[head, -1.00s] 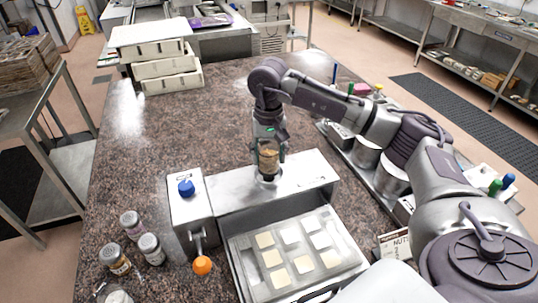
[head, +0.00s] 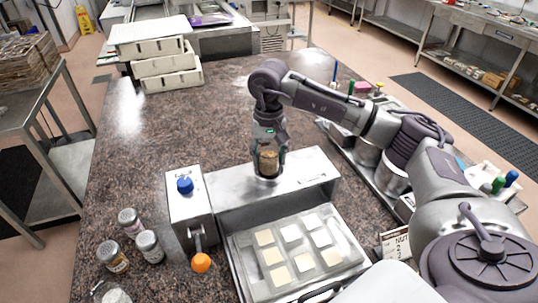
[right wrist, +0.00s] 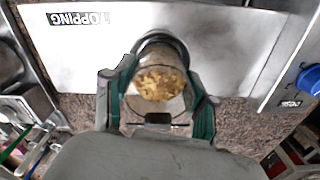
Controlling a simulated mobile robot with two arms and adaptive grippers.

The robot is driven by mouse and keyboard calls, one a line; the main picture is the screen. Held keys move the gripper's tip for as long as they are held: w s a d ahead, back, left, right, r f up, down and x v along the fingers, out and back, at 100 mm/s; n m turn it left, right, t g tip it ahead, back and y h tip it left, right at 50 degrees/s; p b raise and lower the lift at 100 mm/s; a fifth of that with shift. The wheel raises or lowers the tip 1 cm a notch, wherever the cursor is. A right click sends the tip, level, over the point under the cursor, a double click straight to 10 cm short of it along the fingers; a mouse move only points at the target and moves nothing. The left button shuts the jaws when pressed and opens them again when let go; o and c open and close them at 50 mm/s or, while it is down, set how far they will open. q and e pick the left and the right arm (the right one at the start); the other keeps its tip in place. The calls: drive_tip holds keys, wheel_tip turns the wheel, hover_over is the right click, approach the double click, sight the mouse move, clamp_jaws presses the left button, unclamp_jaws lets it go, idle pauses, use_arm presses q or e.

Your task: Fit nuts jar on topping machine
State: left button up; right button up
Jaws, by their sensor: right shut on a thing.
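The topping machine (head: 300,180) is a steel box on the granite counter, with a blue knob (head: 185,186) and an orange-ended lever (head: 201,262) at its left. My right gripper (head: 268,155) is shut on the nuts jar (head: 268,160), a clear jar with tan nuts, upright at the machine's top. In the right wrist view, the jar (right wrist: 158,82) is between the green-edged fingers (right wrist: 160,110), its far end at a dark round ring (right wrist: 162,42) on the machine's top. I cannot tell whether it is fully seated. My left gripper is not in view.
A tray of pale squares (head: 297,250) lies in front of the machine. Several small jars (head: 149,246) stand at the front left. Stacked white bins (head: 160,65) stand at the back left. A steel rack with containers (head: 392,180) is at the right.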

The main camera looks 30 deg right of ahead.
drive_tip(key=shift+f+b, duration=0.45)
drive_tip(key=shift+f, duration=0.25)
drive_tip(key=o, duration=1.3)
wheel_tip(320, 180, up, 12)
drive_tip(key=shift+r, duration=0.1)
